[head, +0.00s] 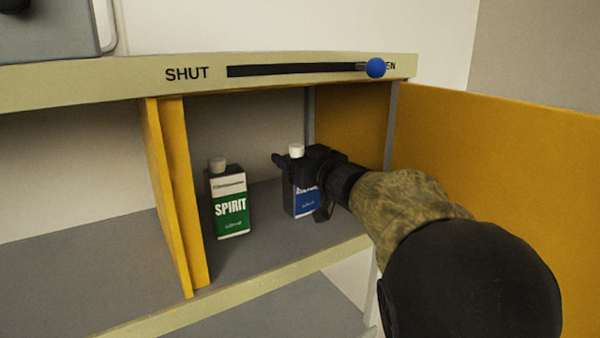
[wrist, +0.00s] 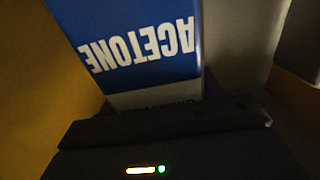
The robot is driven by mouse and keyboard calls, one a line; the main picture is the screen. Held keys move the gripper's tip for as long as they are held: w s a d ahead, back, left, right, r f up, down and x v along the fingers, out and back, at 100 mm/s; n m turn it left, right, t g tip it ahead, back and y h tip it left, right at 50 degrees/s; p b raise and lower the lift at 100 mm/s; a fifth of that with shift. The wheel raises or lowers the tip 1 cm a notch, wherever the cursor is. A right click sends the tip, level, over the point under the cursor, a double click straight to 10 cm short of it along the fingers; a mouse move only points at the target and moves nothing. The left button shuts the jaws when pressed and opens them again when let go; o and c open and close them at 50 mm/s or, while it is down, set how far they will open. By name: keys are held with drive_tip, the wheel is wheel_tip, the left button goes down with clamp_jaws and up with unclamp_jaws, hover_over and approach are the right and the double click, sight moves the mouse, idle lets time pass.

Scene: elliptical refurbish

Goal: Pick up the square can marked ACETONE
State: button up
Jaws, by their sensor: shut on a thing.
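The ACETONE can is a square can with a blue and white label and a white cap (head: 296,151). In the head view it stands upright at the right of the open cabinet compartment, partly hidden by my gripper. My gripper (head: 310,172) is shut on the can, reaching in from the right. I cannot tell whether the can's base touches the shelf. In the wrist view the blue label of the ACETONE can (wrist: 140,45) appears upside down, close in front of the gripper body.
A green-labelled SPIRIT can (head: 230,208) stands to the left on the grey shelf (head: 262,240). Yellow panels (head: 178,200) bound the left, and a yellow door (head: 500,170) the right. Above is a rail with a blue knob (head: 375,68) at its right end.

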wheel_tip(320, 180, up, 10)
drive_tip(key=shift+r+p, duration=0.1)
drive_tip(key=shift+p, duration=0.7)
